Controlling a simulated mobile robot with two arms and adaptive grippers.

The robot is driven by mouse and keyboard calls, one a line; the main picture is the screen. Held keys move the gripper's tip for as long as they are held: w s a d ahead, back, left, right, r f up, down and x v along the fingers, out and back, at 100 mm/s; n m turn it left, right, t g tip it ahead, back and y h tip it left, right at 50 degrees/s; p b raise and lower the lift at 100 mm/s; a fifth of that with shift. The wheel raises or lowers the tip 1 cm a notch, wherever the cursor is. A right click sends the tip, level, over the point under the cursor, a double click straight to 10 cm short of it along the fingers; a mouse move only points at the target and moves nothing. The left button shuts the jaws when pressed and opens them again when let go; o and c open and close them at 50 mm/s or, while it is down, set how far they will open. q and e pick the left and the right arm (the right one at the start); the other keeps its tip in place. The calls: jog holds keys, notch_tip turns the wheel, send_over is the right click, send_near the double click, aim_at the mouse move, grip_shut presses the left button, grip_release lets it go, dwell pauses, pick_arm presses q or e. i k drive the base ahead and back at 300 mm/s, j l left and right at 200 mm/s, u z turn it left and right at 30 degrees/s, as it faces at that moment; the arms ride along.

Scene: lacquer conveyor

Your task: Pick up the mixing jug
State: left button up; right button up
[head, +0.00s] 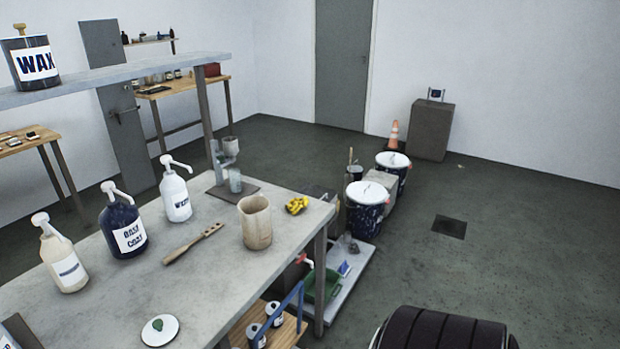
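A beige, stained mixing jug (256,226) stands upright on the grey workbench (215,275), near its right-hand side. Its top is open; what is inside cannot be made out. A flat wooden stirring paddle (193,244) with holes lies on the bench to the left of the jug. A small yellow object (296,205) lies just right of the jug, near the bench edge. Neither of my grippers shows in the head view, and nothing is touching the jug.
Pump bottles stand left on the bench: white (175,190), dark blue "BASE COAT" (122,222) and cream (64,255). A dispenser stand (232,185) is behind the jug. A round white lid (159,330) lies in front. Lidded drums (367,205) stand on the floor; open floor lies right.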

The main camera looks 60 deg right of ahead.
aim_at(254, 211)
jog(key=z, duration=1.5)
jog(key=u, duration=1.55)
jog(key=z, duration=1.55)
jog(key=l+u, duration=0.1)
jog(key=u, duration=0.7)
jog(key=i+l+u, duration=0.1)
jog(key=l+u, duration=0.3)
jog(key=l, duration=0.3)
jog(key=l+u, duration=0.35)
jog(key=l, duration=0.35)
jog(key=l+u, duration=0.4)
jog(key=l, duration=0.3)
jog(key=k, duration=0.05)
